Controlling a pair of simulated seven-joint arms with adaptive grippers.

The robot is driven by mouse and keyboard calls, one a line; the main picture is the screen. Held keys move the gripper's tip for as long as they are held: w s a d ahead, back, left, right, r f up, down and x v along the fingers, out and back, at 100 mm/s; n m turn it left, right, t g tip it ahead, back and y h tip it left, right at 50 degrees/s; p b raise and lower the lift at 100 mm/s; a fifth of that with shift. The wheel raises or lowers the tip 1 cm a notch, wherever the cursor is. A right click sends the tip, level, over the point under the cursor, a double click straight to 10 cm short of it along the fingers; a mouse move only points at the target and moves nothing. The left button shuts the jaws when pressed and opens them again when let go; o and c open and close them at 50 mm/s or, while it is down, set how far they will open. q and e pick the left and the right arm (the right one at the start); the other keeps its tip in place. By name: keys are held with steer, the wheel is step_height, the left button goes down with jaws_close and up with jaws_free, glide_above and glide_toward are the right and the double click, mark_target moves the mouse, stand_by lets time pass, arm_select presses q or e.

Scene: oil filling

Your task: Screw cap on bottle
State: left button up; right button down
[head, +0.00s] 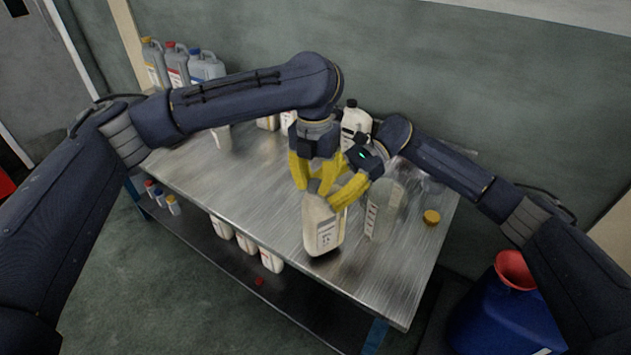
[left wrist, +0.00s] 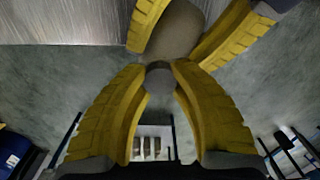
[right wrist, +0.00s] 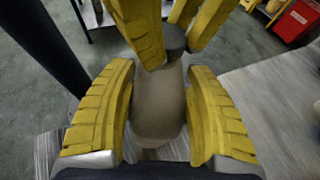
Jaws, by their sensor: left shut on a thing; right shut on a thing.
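A cream bottle (head: 322,228) with a white label stands near the front middle of the metal table. My right gripper (head: 343,193) is shut around its upper body; its fingers flank the bottle (right wrist: 158,108) in the right wrist view. A dark grey cap (right wrist: 173,40) is at the bottle's mouth, lined up with it. My left gripper (head: 313,182) is above the bottle and is shut on this cap (left wrist: 160,76), which shows between its fingertips in the left wrist view. The fingers hide the cap in the head view. I cannot tell how tightly the cap sits.
A yellow cap (head: 431,217) lies near the right table edge. A white bottle with a black cap (head: 355,122) and several jugs (head: 177,65) stand behind. The table's left middle (head: 240,180) is clear.

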arm_select(q)
steer(key=m, duration=1)
steer(key=shift+m, duration=0.4)
steer(key=m, duration=0.4)
steer(key=shift+m, duration=0.4)
steer(key=shift+o, duration=0.2)
steer(key=m, duration=0.3)
steer(key=shift+s+f, duration=0.1)
steer(key=shift+f, duration=0.05)
steer(key=m, duration=0.3)
steer(key=shift+c, duration=0.2)
steer(key=o, duration=0.7)
